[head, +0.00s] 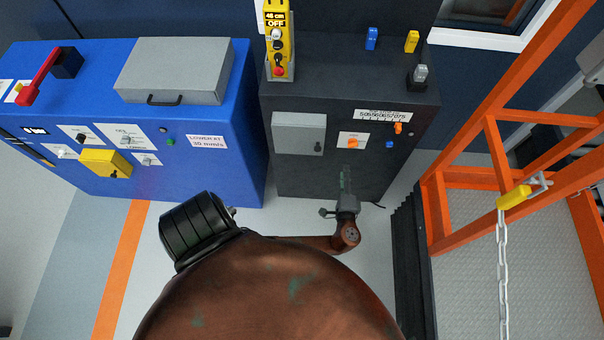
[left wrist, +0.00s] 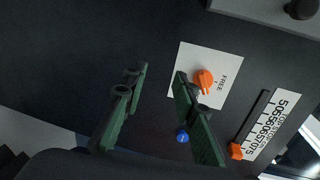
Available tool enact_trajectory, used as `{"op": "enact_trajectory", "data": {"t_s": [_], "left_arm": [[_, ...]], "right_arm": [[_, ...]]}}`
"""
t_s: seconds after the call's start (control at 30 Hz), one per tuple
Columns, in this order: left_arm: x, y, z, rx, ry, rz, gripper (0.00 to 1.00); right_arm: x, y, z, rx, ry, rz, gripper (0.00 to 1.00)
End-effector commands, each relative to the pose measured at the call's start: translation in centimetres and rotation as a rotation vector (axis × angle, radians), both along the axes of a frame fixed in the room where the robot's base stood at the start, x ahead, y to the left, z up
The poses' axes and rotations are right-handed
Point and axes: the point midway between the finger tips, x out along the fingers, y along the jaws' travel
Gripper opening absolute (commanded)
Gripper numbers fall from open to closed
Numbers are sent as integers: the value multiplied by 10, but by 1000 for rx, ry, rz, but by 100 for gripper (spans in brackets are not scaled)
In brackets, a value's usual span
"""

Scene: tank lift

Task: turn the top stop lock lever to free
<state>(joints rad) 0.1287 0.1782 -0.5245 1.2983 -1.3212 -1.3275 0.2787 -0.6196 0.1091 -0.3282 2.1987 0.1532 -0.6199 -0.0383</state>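The top stop lock lever (head: 352,141) is a small orange lever on a white plate on the front of the dark grey cabinet. In the left wrist view the orange lever (left wrist: 203,78) sits beside the printed word FREE; I cannot tell its exact setting. My left gripper (head: 345,178) is in front of the cabinet, just below the plate in the head view. In the left wrist view its two green fingers (left wrist: 160,76) are apart with nothing between them. The right finger's tip is near the lever and overlaps the plate's edge. My right gripper is not in view.
A top stop scale (left wrist: 268,123) with an orange pointer (left wrist: 236,151) is beside the lever plate. A blue knob (left wrist: 182,136) is close to the right finger. A grey box (head: 298,133) is left of the plate. An orange frame (head: 437,205) stands at right.

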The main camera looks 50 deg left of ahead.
Motion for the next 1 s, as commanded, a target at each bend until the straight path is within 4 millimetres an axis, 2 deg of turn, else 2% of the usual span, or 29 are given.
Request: {"op": "enact_trajectory", "data": {"t_s": [0.47,1.0], "left_arm": [[-37,22,-79,-143,206,5,26],[-100,37,-159,-329,392,29,26]], "right_arm": [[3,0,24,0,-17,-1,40],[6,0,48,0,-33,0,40]]}}
